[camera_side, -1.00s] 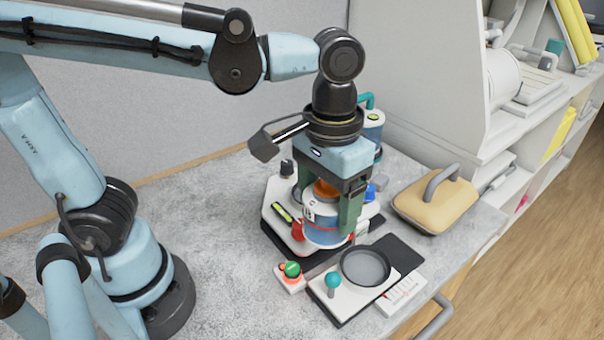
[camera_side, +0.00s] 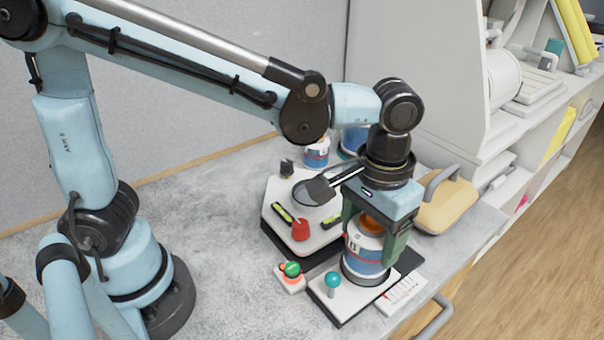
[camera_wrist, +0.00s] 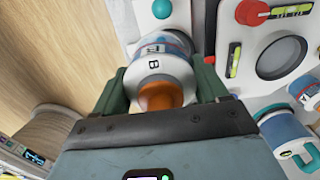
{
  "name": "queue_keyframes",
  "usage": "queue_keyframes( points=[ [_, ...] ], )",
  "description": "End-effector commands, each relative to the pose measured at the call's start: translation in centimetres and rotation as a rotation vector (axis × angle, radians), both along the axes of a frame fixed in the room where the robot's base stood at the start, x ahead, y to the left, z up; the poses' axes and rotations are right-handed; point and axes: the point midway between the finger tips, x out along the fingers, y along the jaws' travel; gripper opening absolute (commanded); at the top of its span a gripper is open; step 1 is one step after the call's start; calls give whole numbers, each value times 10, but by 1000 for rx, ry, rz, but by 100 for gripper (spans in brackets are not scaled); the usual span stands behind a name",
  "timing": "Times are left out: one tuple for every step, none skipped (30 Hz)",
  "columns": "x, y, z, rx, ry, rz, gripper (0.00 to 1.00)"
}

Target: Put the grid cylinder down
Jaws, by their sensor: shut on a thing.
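My gripper (camera_side: 372,240) is shut on the cylinder (camera_side: 364,256), which is white and blue with an orange top. In the wrist view the cylinder (camera_wrist: 160,66) shows a letter B and sits between the two green fingers. It is upright over the round dark-rimmed recess of the white plate with the teal-knobbed lever (camera_side: 333,284). Its lower end is at the recess rim; I cannot tell whether it rests on the bottom. The fingers and the cylinder hide most of the recess.
A hexagonal white station (camera_side: 283,232) with a red knob and an empty round recess stands behind left. A red-green button box (camera_side: 290,271) is left of the plate. Blue-and-white canisters (camera_side: 316,156) stand at the back. A yellow case (camera_side: 446,205) lies behind right.

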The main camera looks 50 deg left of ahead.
Motion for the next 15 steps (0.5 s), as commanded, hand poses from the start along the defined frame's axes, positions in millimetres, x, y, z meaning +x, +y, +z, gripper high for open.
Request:
queue_keyframes(
  points=[
    [8,4,-5,0,0,5,31],
    [11,6,-7,0,0,3,31],
    [15,9,-10,0,0,3,31],
    [17,10,-11,0,0,2,31],
    [18,11,-13,0,0,1,31],
    [20,12,-14,0,0,1,31],
    [21,13,-15,0,0,0,31],
    [21,13,-16,0,0,0,31],
    [22,13,-18,0,0,0,31],
    [22,13,-21,0,0,-1,31],
    [22,13,-25,0,0,-1,31],
    [21,13,-30,0,0,-1,31],
    [21,13,-34,0,0,-1,31],
    [21,13,-38,0,0,-1,31],
    [21,13,-43,0,0,-1,31]
  ],
)
